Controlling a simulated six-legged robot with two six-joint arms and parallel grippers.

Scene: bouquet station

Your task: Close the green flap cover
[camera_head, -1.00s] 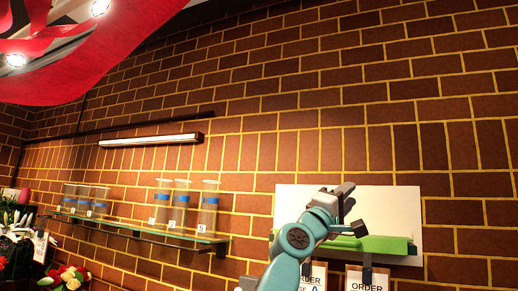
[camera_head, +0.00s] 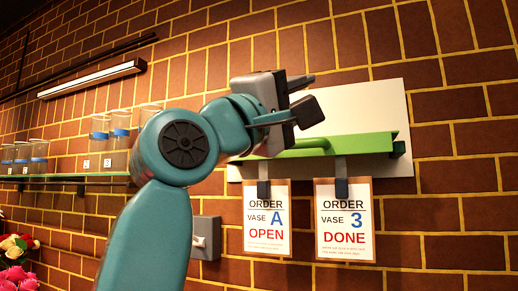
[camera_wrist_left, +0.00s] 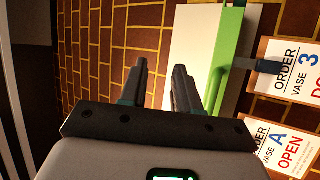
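The green flap cover (camera_head: 362,143) is a long bar-like piece along the lower part of a white panel (camera_head: 385,103) on the brick wall. Its left part is partly hidden behind my left gripper. It also shows in the left wrist view as an upright green strip (camera_wrist_left: 227,50). My left gripper (camera_head: 307,94) is open and empty, in front of the panel and above the green bar in the head view. In the left wrist view its two fingers (camera_wrist_left: 160,82) are apart, left of the green strip, with bare brick between them. My right gripper is not in view.
Two order cards, vase A OPEN (camera_head: 267,220) and vase 3 DONE (camera_head: 343,222), hang from dark clips below the green bar. A grey wall box (camera_head: 207,238) sits left of them. A glass shelf (camera_head: 60,178) with vases and a lamp bar are at left.

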